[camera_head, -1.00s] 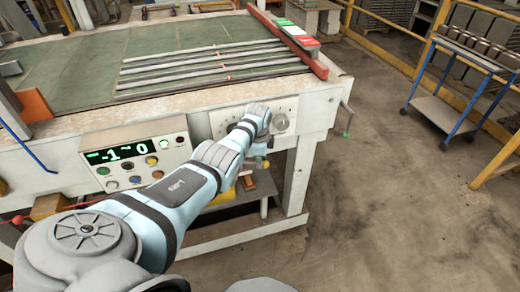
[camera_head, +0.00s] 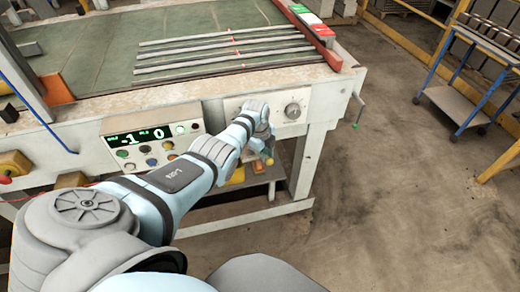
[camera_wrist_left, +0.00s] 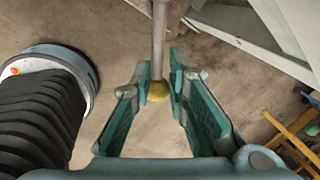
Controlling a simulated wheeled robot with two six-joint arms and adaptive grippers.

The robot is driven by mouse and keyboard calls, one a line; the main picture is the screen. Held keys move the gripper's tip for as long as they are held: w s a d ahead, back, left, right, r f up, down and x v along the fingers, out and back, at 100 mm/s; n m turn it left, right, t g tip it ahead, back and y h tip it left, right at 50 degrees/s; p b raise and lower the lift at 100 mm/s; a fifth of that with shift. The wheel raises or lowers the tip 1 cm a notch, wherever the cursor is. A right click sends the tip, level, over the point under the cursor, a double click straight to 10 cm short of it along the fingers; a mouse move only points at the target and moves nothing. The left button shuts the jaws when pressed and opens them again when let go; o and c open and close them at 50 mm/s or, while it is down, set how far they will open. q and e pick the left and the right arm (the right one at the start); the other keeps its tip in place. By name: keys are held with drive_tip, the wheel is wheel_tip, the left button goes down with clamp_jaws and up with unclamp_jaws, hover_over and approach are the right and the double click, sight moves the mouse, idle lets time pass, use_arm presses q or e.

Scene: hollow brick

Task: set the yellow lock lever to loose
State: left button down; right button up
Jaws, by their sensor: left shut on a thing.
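The lock lever shows in the left wrist view as a grey rod with a yellow knob (camera_wrist_left: 158,91) at its end. The knob sits between the two fingers of my left gripper (camera_wrist_left: 170,95), which is shut on it. In the head view my left arm reaches to the front panel of the bench, and the left gripper (camera_head: 262,148) is at the panel's lower edge, partly hidden by the wrist. A yellow end (camera_head: 268,161) shows just below it. The lever's pivot and any loose mark are hidden. My right gripper is not in view.
The bench (camera_head: 110,103) carries several metal bars (camera_head: 225,58) and a red rail. On its front are a control box (camera_head: 150,146) with a green display and buttons, and a round dial (camera_head: 293,111) right of my wrist. A blue cart (camera_head: 462,105) stands at right; floor between is clear.

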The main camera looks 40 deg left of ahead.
use_arm(q)
drive_tip(key=shift+d, duration=0.2)
drive_tip(key=c, duration=1.7)
unclamp_jaws()
drive_tip(key=shift+w, duration=0.1)
